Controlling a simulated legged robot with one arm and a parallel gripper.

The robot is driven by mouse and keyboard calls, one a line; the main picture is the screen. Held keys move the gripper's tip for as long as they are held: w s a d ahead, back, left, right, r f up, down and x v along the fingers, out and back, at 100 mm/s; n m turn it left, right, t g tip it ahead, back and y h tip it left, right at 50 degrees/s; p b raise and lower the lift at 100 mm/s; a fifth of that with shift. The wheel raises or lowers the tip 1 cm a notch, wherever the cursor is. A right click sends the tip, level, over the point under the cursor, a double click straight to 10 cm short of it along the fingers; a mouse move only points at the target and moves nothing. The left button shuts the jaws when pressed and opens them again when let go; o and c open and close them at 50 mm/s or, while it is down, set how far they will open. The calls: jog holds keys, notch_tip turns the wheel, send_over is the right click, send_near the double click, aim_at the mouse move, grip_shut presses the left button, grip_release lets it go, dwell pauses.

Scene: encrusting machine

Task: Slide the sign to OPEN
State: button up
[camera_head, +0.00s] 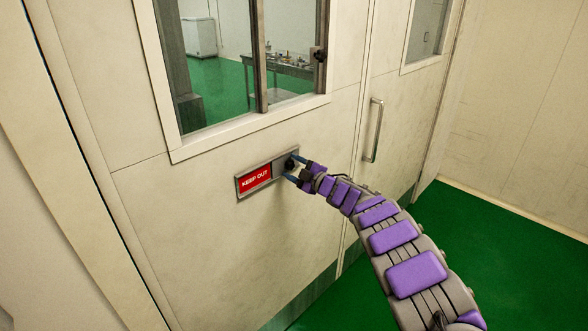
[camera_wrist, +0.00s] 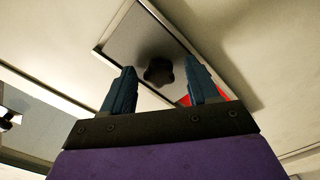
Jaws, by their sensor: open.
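The sliding sign (camera_head: 255,179) is set in a narrow metal frame on the door below the window. It shows a red KEEP OUT panel on its left part and a plain grey cover with a dark knob (camera_head: 290,163) on its right part. My gripper (camera_head: 291,169) is at the right end of the sign, its fingers open around the knob area. In the wrist view the dark knob (camera_wrist: 158,71) lies just beyond and between the two open fingers (camera_wrist: 160,95). A bit of red shows by one finger. I cannot tell whether the fingers touch the knob.
The white door (camera_head: 215,225) has a window (camera_head: 225,70) above the sign and a vertical metal handle (camera_head: 373,130) to the right of my gripper. The green floor (camera_head: 490,250) is clear at the lower right.

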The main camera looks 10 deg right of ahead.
grip_shut()
dwell(0.4)
